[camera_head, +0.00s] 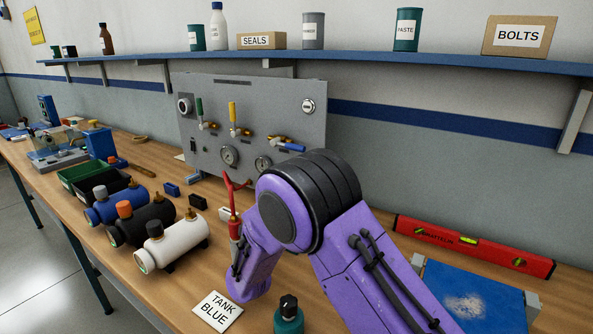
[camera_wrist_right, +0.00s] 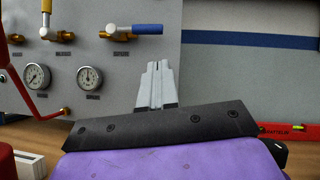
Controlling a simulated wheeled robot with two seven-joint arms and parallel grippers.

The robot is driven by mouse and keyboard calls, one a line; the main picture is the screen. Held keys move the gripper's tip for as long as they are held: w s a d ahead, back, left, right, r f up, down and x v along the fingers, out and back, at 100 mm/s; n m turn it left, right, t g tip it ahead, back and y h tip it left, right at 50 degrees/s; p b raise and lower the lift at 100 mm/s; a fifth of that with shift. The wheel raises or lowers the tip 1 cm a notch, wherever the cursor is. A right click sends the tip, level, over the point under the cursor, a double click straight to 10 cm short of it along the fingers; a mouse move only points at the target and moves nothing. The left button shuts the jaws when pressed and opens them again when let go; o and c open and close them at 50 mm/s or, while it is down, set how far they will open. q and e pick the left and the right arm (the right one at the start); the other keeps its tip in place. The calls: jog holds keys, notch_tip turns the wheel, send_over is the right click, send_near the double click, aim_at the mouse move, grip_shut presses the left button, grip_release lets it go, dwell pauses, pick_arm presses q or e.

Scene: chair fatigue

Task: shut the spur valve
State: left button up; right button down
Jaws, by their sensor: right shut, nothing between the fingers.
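A grey panel (camera_head: 250,110) stands at the back of the bench. It carries three lever valves: a green-handled valve (camera_head: 199,112) and a yellow-handled valve (camera_head: 233,115) with levers upright, and a blue-handled valve (camera_head: 287,143) with its lever lying sideways to the right. The right wrist view shows the blue lever (camera_wrist_right: 147,29) level and the yellow lever (camera_wrist_right: 46,8) upright.
Two gauges (camera_head: 229,155) sit below the valves. Blue, black and white tanks (camera_head: 175,242) lie at left. A red level (camera_head: 470,246) lies at right. A shelf (camera_head: 350,67) runs above the panel.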

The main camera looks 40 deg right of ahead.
aim_at(289, 146)
jog(key=p+x, duration=0.4)
jog(key=x, duration=0.6)
jog(key=shift+w, duration=0.1)
